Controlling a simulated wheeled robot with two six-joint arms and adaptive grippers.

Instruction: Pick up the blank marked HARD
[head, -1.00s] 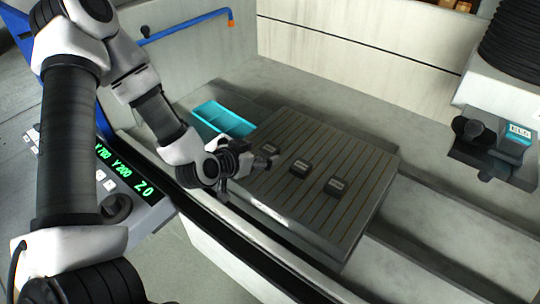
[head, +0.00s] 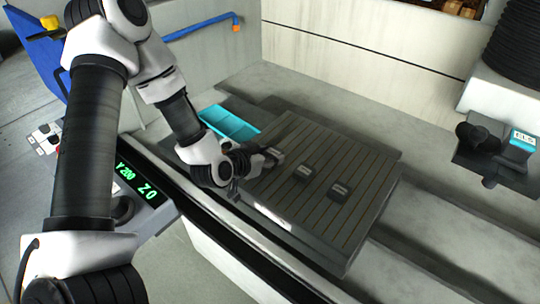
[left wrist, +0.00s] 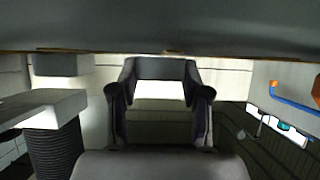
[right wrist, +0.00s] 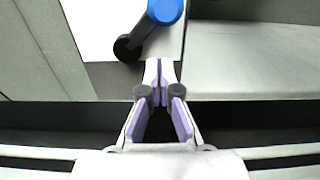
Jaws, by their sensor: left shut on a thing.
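My left gripper (head: 262,158) is at the left end of the row of blanks on the grooved plate. It is shut on a small dark blank with a pale label (head: 273,154). In the left wrist view this blank (left wrist: 160,115) sits between the two fingers. Its marking cannot be read. Two similar dark blanks, a middle one (head: 309,170) and a right one (head: 339,191), lie on the plate, their labels too small to read. I cannot tell whether the held blank touches the plate. My right gripper (right wrist: 160,85) shows in the right wrist view, its fingers together and empty.
A teal tray (head: 229,124) is behind my left gripper. A machine head with a labelled teal block (head: 521,142) hangs at the right. A control panel (head: 142,190) stands at left front.

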